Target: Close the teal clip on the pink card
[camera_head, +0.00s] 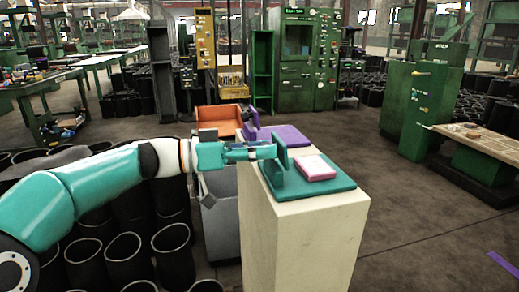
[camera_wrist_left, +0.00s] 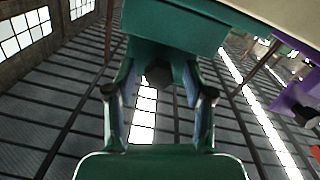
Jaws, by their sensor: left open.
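The teal clip (camera_head: 338,187) lies on top of a pale pedestal, its flat base level and its teal flap (camera_head: 281,148) standing up at the left side. The pink card (camera_head: 315,167) lies flat on the base. My left gripper (camera_head: 266,152) reaches in from the left, its tips at the flap; I cannot tell whether they touch. In the left wrist view, its fingers (camera_wrist_left: 158,82) are apart, with a teal part of the clip (camera_wrist_left: 172,30) just in front of them. The card is hidden in that view. My right gripper is not in view.
The pale pedestal (camera_head: 300,240) has narrow edges around the clip. A purple piece (camera_head: 284,133) lies behind the clip, beside an orange tray (camera_head: 220,118). A grey bin (camera_head: 219,230) stands left of the pedestal.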

